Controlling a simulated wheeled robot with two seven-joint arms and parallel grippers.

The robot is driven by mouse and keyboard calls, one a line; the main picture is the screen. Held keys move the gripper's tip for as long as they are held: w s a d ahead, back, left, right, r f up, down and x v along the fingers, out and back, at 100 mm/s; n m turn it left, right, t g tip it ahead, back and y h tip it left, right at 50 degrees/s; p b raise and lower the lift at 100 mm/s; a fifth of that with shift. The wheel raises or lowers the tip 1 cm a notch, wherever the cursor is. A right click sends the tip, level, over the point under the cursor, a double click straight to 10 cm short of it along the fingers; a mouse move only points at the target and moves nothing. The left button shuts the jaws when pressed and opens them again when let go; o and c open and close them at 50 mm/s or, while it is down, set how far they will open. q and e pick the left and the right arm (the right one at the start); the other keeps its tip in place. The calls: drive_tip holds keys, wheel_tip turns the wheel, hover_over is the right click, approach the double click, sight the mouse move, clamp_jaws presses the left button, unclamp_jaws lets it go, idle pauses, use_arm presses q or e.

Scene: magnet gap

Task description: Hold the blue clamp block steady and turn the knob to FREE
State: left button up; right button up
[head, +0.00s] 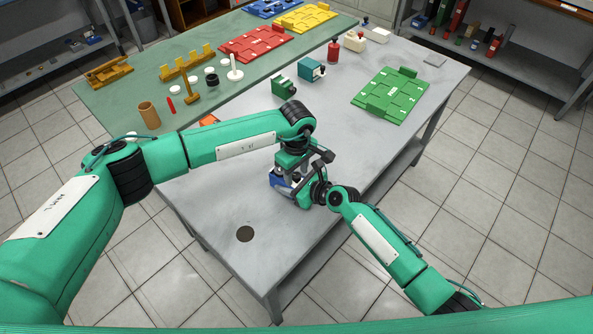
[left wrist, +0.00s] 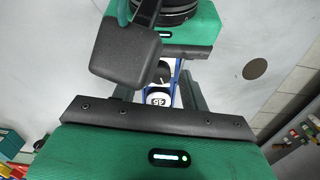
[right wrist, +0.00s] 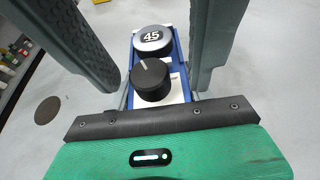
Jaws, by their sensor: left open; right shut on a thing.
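The blue clamp block (right wrist: 128,97) lies between the two fingers of my right gripper (right wrist: 160,45) in the right wrist view, and that gripper is shut on its sides. On its white top stand a black knob (right wrist: 151,82) with a pale pointer line and a round cap (right wrist: 152,38) marked 45. The pointer faces roughly toward the cap. No FREE mark is readable. In the head view the block (head: 277,181) is partly hidden under both grippers. My left gripper (head: 290,170) is open just above the block; the left wrist view shows the cap (left wrist: 159,99) below it.
A green panel (head: 390,95) lies on the right of the grey table. A teal block (head: 311,70), a green block (head: 284,86) and a red bottle (head: 333,51) stand farther back. A dark disc (head: 245,234) is at the near side. The table between is mostly clear.

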sight(297, 174)
use_arm(q)
wheel_tip(297, 174, up, 12)
wheel_tip(297, 174, down, 12)
drive_tip(key=n, duration=0.3)
drive_tip(key=shift+n, duration=0.3)
drive_tip(key=m, duration=0.2)
drive_tip(key=shift+m, duration=0.3)
wheel_tip(297, 174, up, 12)
drive_tip(key=n, duration=0.3)
